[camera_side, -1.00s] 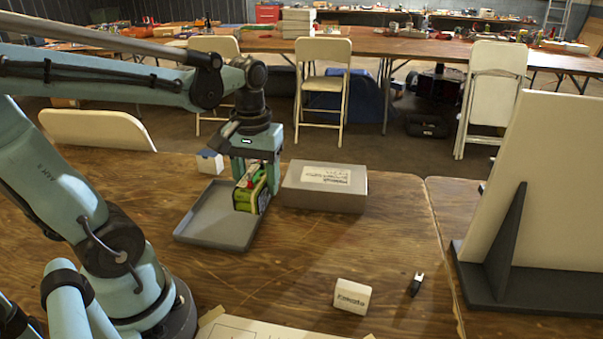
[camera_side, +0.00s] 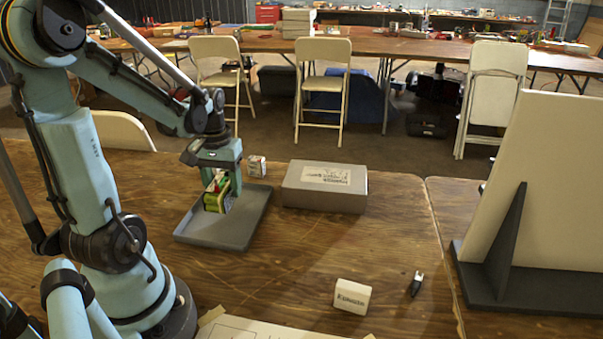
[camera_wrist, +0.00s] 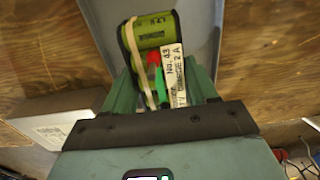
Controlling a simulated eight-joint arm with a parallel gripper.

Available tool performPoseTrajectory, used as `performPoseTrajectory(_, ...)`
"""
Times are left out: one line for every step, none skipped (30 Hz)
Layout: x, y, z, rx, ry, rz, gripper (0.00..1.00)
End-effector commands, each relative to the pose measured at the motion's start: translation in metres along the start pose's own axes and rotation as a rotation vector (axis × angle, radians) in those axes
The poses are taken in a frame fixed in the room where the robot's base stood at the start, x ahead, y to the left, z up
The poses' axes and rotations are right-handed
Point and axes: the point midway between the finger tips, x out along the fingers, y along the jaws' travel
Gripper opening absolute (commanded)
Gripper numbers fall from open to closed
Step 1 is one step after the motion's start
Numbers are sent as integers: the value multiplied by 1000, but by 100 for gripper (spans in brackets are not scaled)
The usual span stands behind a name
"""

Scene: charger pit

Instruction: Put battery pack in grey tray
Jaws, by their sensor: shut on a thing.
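The battery pack (camera_side: 221,196) is green and black with a red and green part on top. My gripper (camera_side: 217,178) is shut on it, pointing down over the grey tray (camera_side: 252,222). In the wrist view the battery pack (camera_wrist: 157,40) shows between my gripper's fingers (camera_wrist: 160,90), with a pale band around it and a white label reading "No. 43". The grey tray (camera_wrist: 204,30) lies behind it there. The pack's lower end is within the tray's outline in the side view; I cannot tell whether it touches the tray floor.
A grey box (camera_side: 325,188) with a label stands right of the tray, and a small white box (camera_side: 256,166) stands behind it. A white block (camera_side: 352,297) and a small black item (camera_side: 416,284) lie at the front right. A panel on a stand (camera_side: 545,190) is at the far right.

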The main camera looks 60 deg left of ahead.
Motion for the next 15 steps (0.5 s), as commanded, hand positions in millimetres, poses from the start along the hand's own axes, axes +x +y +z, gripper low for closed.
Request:
performPoseTrajectory(2, 0, 0, 0, 0, 0, 0)
performPoseTrajectory(4, 0, -1, 0, 0, 0, 0)
performPoseTrajectory(7, 0, -1, 0, 0, 0, 0)
performPoseTrajectory(10, 0, -1, 0, 0, 0, 0)
performPoseTrajectory(13, 0, -1, 0, 0, 0, 0)
performPoseTrajectory(18, 0, -1, 0, 0, 0, 0)
performPoseTrajectory(21, 0, 0, 0, 0, 0, 0)
performPoseTrajectory(24, 0, -1, 0, 0, 0, 0)
performPoseTrajectory(28, 0, -1, 0, 0, 0, 0)
performPoseTrajectory(31, 0, -1, 0, 0, 0, 0)
performPoseTrajectory(33, 0, -1, 0, 0, 0, 0)
performPoseTrajectory(36, 0, 0, 0, 0, 0, 0)
performPoseTrajectory(37, 0, 0, 0, 0, 0, 0)
performPoseTrajectory(38, 0, 0, 0, 0, 0, 0)
performPoseTrajectory(39, 0, 0, 0, 0, 0, 0)
